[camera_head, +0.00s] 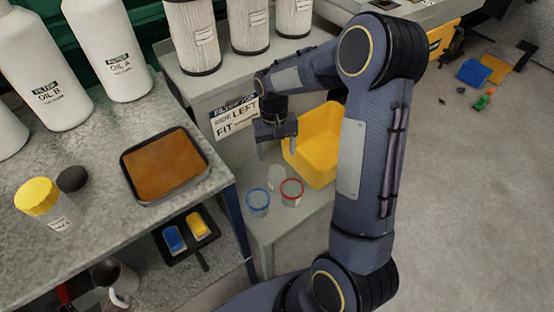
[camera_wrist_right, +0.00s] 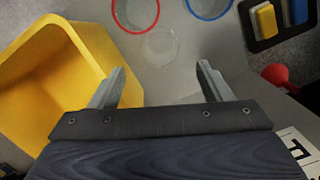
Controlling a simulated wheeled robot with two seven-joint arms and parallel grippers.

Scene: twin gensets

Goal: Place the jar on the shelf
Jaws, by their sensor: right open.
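On a low grey shelf surface (camera_head: 268,228) stand a clear jar with a blue rim (camera_head: 258,203), one with a red rim (camera_head: 291,192), and a fainter clear one (camera_head: 275,178) behind them. The right wrist view shows the red rim (camera_wrist_right: 135,14), the blue rim (camera_wrist_right: 208,6) and the faint clear jar (camera_wrist_right: 160,45). A white jar with a yellow lid (camera_head: 40,198) stands on the left bench. My right gripper (camera_head: 277,150) is open and empty, above and behind the clear jars; its fingers (camera_wrist_right: 160,82) are apart. My left gripper is not in view.
A yellow bin (camera_head: 318,150) is right beside my right gripper. Filters (camera_head: 194,38) stand on a grey upper shelf (camera_head: 222,82) behind it. The speckled bench (camera_head: 100,205) holds a brown-filled tray (camera_head: 164,164) and white oil bottles (camera_head: 120,60). The floor at right is mostly clear.

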